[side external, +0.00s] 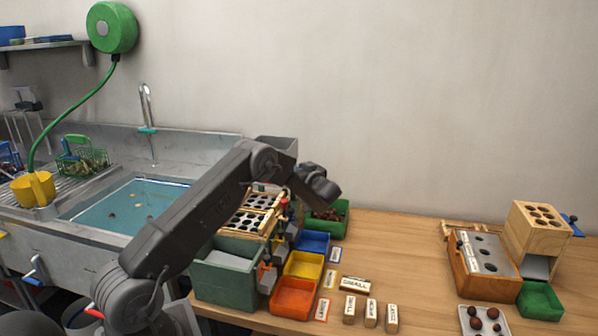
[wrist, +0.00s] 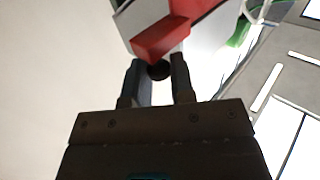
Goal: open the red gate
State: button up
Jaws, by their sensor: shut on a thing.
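In the wrist view a red block-like piece (wrist: 165,38), which looks like the red gate, sits just beyond my fingertips on a pale grey body. A dark round knob (wrist: 158,71) lies below the red piece, between my two fingers. My gripper (wrist: 157,72) is shut on this knob. In the side view my arm reaches over the wooden sorter frame (side external: 250,222) with round holes. A small red part (side external: 284,204) shows at the sorter's right side, below my wrist. My fingertips are hard to make out there, so their contact shows only in the wrist view.
Blue (side external: 312,242), yellow (side external: 303,265) and orange (side external: 292,298) bins stand along the sorter's right side. A green bin (side external: 336,231) with brown contents stands behind them. Labelled blocks (side external: 371,312) lie in front. The sink (side external: 130,205) is left; the table's middle is clear.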

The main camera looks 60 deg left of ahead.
jog(key=shift+d, duration=0.1)
grip_shut()
jog(key=w+d, duration=0.3)
jog(key=shift+w+d, duration=0.15)
jog(key=shift+w, duration=0.1)
jog(key=o, duration=0.8)
grip_release()
jog(key=shift+c, duration=0.2)
jog(key=d, duration=1.3)
jog(key=shift+d, duration=0.4)
